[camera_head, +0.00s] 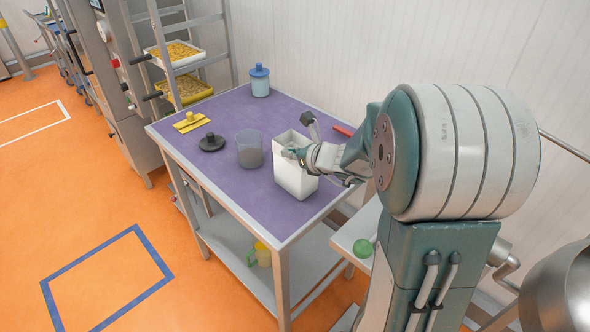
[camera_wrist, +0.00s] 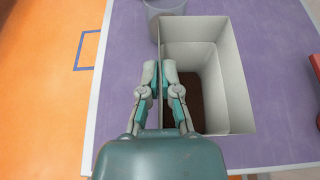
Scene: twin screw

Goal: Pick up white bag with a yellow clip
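The white bag (camera_head: 295,176) stands upright and open-topped on the purple table, looking like a tall box. In the wrist view the bag (camera_wrist: 236,75) shows dark brown contents at its bottom. No yellow clip shows on it. My gripper (camera_head: 292,154) is at the bag's top rim, partly hiding it. In the wrist view my gripper (camera_wrist: 159,68) has its fingers apart, one on each side of the bag's left wall as seen from above. I cannot tell whether they touch the wall. A flat yellow piece with a knob (camera_head: 191,122) lies at the table's left edge.
The purple table (camera_head: 225,195) also holds a black lidded disc (camera_head: 212,142), a translucent grey container (camera_head: 249,149), a blue-lidded jar (camera_head: 260,80) and a red item (camera_head: 343,130). A rack with yellow-filled trays (camera_head: 185,89) stands behind. The table's front left is clear.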

